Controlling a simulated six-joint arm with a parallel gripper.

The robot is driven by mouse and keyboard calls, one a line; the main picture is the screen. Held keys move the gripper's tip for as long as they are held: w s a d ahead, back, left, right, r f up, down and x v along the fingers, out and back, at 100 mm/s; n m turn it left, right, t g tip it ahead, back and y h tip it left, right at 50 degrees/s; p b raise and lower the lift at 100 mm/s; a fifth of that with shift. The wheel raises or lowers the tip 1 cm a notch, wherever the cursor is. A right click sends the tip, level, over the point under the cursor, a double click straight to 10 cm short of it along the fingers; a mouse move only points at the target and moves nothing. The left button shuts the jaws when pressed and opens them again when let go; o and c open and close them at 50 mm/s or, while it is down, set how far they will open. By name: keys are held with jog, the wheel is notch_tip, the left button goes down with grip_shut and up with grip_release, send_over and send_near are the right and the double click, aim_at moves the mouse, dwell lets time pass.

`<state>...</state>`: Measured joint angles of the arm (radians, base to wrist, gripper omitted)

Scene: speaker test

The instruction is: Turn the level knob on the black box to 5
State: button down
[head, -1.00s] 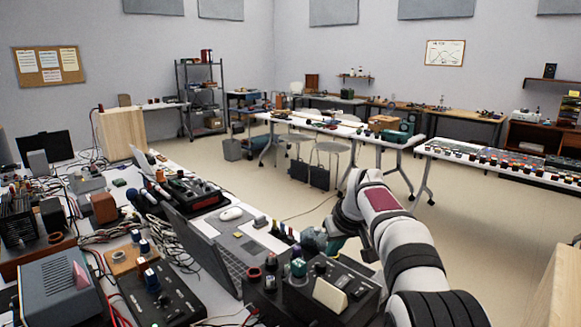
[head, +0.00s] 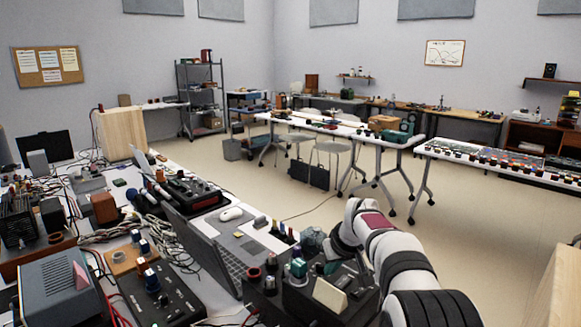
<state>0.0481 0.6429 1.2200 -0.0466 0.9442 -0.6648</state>
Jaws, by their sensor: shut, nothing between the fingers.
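The black box (head: 304,303) stands at the bottom centre of the head view, on the near end of the cluttered table. Its top carries several knobs, among them a teal and white one (head: 298,268), and a blank-looking cream card (head: 331,294). Labels and scale marks are too small to read, so I cannot tell which knob is the level knob or where it points. My arm comes in from the lower right and bends down toward the box's far side. My gripper (head: 331,266) is shut and empty there, small and dark against the box. I cannot tell whether it touches a knob.
An open laptop (head: 205,247) stands left of the box. Another black box with knobs (head: 160,300) and a grey-blue unit (head: 60,285) are further left, among loose cables. Small bottles or markers (head: 283,236) stand just behind. Open floor lies to the right.

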jog(key=shift+w+a, duration=0.1)
jog(key=shift+w, duration=0.1)
jog(key=shift+s+a, duration=0.2)
jog(key=shift+a, duration=0.5)
jog(key=shift+s, duration=0.4)
notch_tip(320, 180, up, 6)
dwell(0.4)
jog(key=shift+s+d, duration=0.1)
jog(key=s+f+m+g, duration=0.2)
jog(key=s+m, duration=0.1)
jog(key=s, duration=1.2)
jog(key=s+a+f+m+g, duration=0.1)
jog(key=s+f+m+g, duration=0.1)
jog(key=s, duration=1.2)
jog(key=s+f+m+g, duration=0.1)
jog(key=s+f+m, duration=0.2)
jog(key=s, duration=1.2)
jog(key=shift+s+a+f+m+g, duration=0.25)
jog(key=shift+s+m+g, duration=0.05)
jog(key=shift+g, duration=0.1)
